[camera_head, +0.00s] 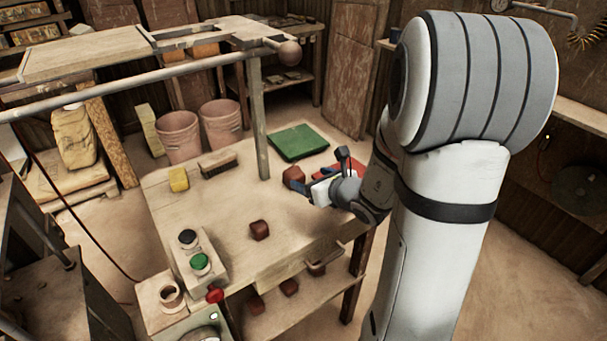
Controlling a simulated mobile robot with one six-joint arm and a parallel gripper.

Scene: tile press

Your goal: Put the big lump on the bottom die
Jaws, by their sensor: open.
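A reddish-brown lump (293,175) sits on the wooden table beside my gripper. It looks larger than a second brown lump (259,230) nearer the middle of the table. My gripper (319,172) is open, low over the table's right side, with its fingers spread. One finger overlaps the lower edge of the larger lump in the picture; I cannot tell whether they touch. I cannot make out the bottom die in this view.
A green mat (299,142) and a partly hidden red mat (326,172) are at the table's far right. A brush (218,163) and yellow sponge (179,180) lie at the back. A button box (198,262) stands front left.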

